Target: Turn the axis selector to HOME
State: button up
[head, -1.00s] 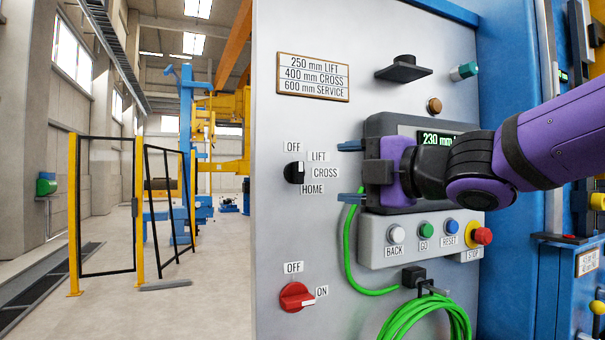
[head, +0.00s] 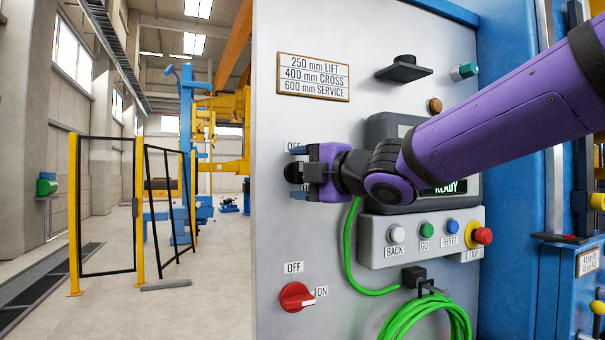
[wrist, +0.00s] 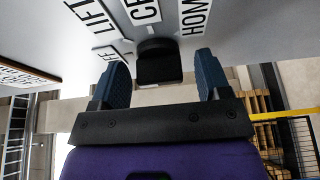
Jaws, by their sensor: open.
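The axis selector is a black knob (head: 293,172) on the grey panel, mostly hidden behind my gripper in the head view. In the wrist view the knob (wrist: 158,62) stands out from the panel, between and just beyond my two blue fingertips. Its labels LIFT, CROSS and HOME (wrist: 196,16) are partly visible around it there; a further label is cut off by a finger. My gripper (head: 297,172) is open, with one finger above and one below the knob. In the wrist view the gripper (wrist: 163,75) shows a gap on both sides of the knob.
A red OFF/ON switch (head: 296,296) sits below on the panel. To the right are the display box (head: 385,128), a button strip (head: 436,236) and a coiled green cable (head: 425,322). A dark ledge (head: 403,72) juts out above.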

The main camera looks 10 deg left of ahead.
jog(key=c, duration=0.9)
